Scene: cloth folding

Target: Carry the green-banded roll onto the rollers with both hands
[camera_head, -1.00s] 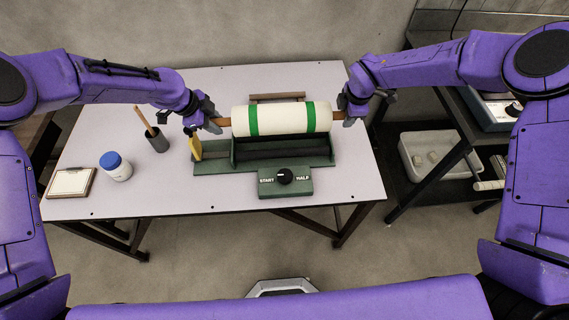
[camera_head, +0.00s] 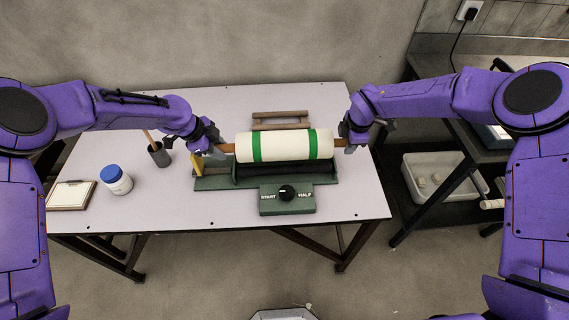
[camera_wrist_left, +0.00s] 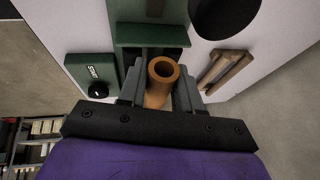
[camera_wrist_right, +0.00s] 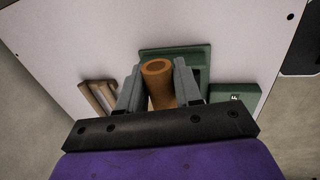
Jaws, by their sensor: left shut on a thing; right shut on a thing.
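The green-banded roll (camera_head: 285,146) is white with two green bands and lies level across the head view, with an orange-brown core end at each side. My left gripper (camera_head: 217,150) is shut on the left core end (camera_wrist_left: 160,80). My right gripper (camera_head: 347,146) is shut on the right core end (camera_wrist_right: 158,78). The roll is over the green machine (camera_head: 215,182), whose dark rollers (camera_head: 285,169) show just in front of and below it. I cannot tell whether the roll touches the rollers.
A wooden rack (camera_head: 280,115) lies behind the roll. A knob box (camera_head: 287,199) marked START and HALF is in front. A dark cup (camera_head: 159,154), a blue-lidded jar (camera_head: 116,179) and a clipboard (camera_head: 71,195) stand left. A shelf with a grey bin (camera_head: 445,178) is at right.

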